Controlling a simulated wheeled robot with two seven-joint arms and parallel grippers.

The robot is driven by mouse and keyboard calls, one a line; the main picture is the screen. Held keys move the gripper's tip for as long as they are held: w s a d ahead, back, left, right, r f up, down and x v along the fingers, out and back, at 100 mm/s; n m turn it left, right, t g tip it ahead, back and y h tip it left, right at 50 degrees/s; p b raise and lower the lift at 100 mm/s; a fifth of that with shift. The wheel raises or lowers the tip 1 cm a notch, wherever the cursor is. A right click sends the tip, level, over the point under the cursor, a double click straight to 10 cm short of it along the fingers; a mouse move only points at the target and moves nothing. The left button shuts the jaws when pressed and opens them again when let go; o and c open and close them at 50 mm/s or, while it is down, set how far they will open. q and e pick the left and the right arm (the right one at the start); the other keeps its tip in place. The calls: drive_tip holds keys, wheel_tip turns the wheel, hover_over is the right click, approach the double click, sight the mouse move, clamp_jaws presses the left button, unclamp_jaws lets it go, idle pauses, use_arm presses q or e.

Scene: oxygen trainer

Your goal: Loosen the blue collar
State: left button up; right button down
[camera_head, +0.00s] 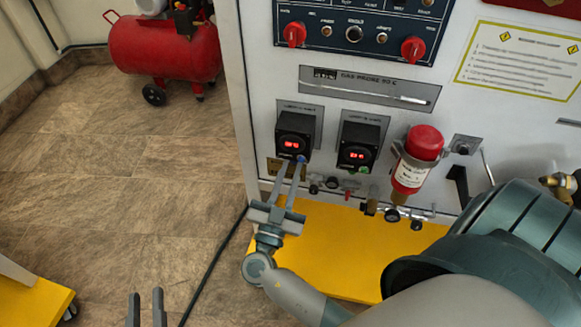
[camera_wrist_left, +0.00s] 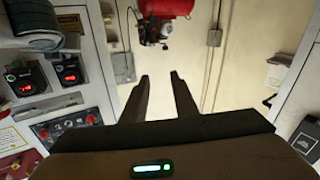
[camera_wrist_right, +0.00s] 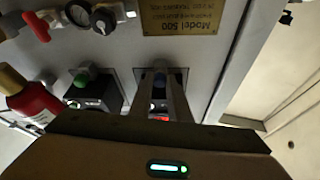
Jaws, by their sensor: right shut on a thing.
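The blue collar (camera_head: 302,158) is small and sits under the left black display box (camera_head: 297,130) with red digits on the panel. My right gripper (camera_head: 294,168) reaches up to it from below, with its fingertips at the collar. In the right wrist view the blue collar (camera_wrist_right: 159,81) shows between the two close fingers (camera_wrist_right: 165,88), which are shut on it. The fingers partly hide the box behind. My left gripper (camera_head: 147,298) is low in the head view, far from the panel. In the left wrist view its fingers (camera_wrist_left: 160,82) are apart with nothing between them.
A second display box (camera_head: 359,145) with a green collar (camera_head: 363,169) is to the right, beside a red cylinder (camera_head: 415,160). Small gauges and valves (camera_head: 332,183) sit just below. A yellow base (camera_head: 340,245) juts out. Open floor lies left, before a red compressor (camera_head: 165,48).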

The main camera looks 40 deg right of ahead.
drive_tip(key=n+t+b, duration=0.1)
drive_tip(key=n, duration=0.1)
drive_tip(key=n+y+b, duration=0.1)
drive_tip(key=n, duration=0.1)
drive_tip(key=shift+s+d+f+t+y, duration=0.1)
drive_tip(key=shift+s+d+t+y, duration=0.05)
drive_tip(key=shift+t+y, duration=0.2)
drive_tip(key=shift+n, duration=0.6)
use_arm(q)
drive_tip(key=s+r+t+h, duration=0.2)
drive_tip(key=r+t, duration=0.3)
drive_tip(key=r, duration=0.3)
drive_tip(key=shift+s+d, duration=0.2)
drive_tip(key=shift+s, duration=0.6)
use_arm(e)
drive_tip(key=c, duration=1.9)
unclamp_jaws()
drive_tip(key=shift+c, duration=0.2)
drive_tip(key=shift+s, duration=0.1)
